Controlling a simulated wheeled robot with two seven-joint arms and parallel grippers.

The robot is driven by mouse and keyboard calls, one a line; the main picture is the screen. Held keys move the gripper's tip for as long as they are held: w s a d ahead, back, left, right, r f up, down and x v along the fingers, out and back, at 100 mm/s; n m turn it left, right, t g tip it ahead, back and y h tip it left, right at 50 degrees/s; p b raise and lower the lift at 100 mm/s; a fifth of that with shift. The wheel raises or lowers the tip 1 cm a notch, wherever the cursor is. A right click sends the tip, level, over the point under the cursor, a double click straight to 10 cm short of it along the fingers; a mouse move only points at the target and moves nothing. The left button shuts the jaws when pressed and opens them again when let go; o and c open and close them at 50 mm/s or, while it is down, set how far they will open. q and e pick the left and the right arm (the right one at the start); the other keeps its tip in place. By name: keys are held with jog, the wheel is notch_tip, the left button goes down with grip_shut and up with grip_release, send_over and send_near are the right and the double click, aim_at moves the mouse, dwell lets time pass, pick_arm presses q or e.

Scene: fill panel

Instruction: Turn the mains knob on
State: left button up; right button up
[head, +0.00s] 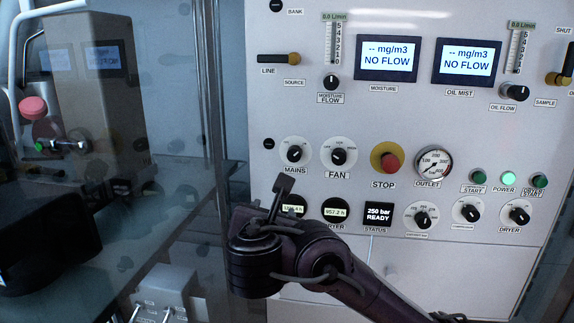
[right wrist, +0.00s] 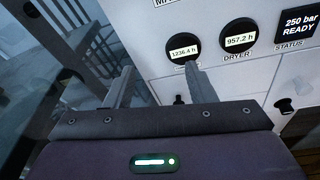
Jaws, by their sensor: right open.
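The mains knob (head: 294,153) is a black knob on a round white dial, above the label MAINS on the pale panel. Its exact setting is too small to read. My right gripper (head: 283,184) is just below the knob and its label in the head view, apart from the knob. In the right wrist view its two fingers (right wrist: 160,70) stand apart with nothing between them. Only the start of the MAINS label shows at the top there, and the knob is out of that frame. I cannot make out my left gripper.
The fan knob (head: 338,156) and red stop button (head: 390,161) sit right of the mains knob. My right arm partly covers the hour counters; the status display (head: 379,214) reads 250 bar READY. Glass stands left of the panel.

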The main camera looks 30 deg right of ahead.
aim_at(293, 154)
jog(key=d+r+n+t+h, duration=0.1)
jog(key=d+r+n+h, duration=0.15)
jog(key=r, duration=0.55)
jog(key=p+x, duration=0.1)
jog(key=x, duration=0.7)
jog(key=shift+s+d+r, duration=0.1)
jog(key=shift+r, duration=0.05)
jog(key=c, duration=0.9)
jog(key=shift+f+m+b, duration=0.25)
jog(key=shift+m+b, duration=0.1)
jog(key=shift+b, duration=0.15)
jog(key=shift+c, duration=0.4)
jog(key=shift+r, duration=0.2)
